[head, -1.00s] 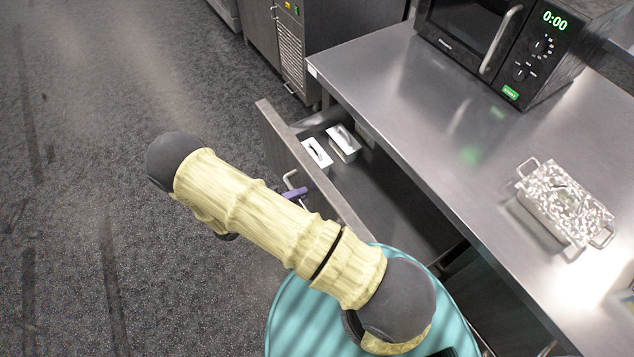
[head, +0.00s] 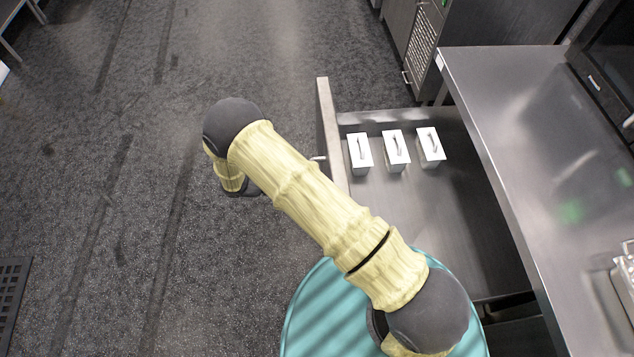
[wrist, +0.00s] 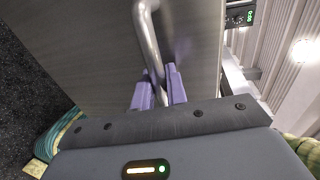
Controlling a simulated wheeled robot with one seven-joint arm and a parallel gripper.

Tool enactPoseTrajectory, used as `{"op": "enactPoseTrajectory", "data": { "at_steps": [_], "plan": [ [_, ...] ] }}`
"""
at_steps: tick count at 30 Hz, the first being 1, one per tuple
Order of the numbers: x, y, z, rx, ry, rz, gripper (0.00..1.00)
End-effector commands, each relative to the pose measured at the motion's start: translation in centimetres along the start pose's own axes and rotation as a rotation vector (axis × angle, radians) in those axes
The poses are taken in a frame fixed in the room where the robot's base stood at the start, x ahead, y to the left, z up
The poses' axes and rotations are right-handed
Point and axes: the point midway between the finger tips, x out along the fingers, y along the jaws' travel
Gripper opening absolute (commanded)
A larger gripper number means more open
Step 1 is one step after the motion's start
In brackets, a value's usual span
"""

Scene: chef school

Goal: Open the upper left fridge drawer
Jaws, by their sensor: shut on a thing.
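The drawer (head: 425,215) stands far out from under the steel counter in the head view, with its inside showing. Its front panel (head: 328,120) faces left and is partly covered by my arm. In the wrist view the drawer front (wrist: 95,45) fills the upper left, with a curved metal handle (wrist: 148,40) on it. My gripper (wrist: 160,88) has purple fingers on either side of the handle's lower part and is shut on it. In the head view my arm hides the gripper, and only a bit of the handle (head: 318,158) shows.
Several white lidded containers (head: 396,150) sit in the far part of the drawer. The steel counter (head: 510,120) is on the right, with a metal container (head: 625,275) at its edge. The dark floor (head: 110,220) to the left is open.

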Motion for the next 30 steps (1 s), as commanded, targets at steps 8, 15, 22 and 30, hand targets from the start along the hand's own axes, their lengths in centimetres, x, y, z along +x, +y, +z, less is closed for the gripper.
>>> {"op": "enactPoseTrajectory", "data": {
  "at_steps": [8, 15, 22, 30],
  "plan": [
    [0.1, 0.0, 0.1, 0.001, 0.003, 0.001, 0.00],
    [0.1, 0.0, 0.1, 0.001, 0.003, 0.000, 0.33],
    [0.0, 0.0, 0.1, 0.001, 0.002, 0.000, 0.33],
    [-0.5, -2.0, 0.1, 0.003, 0.002, 0.001, 0.33]
  ]
}}
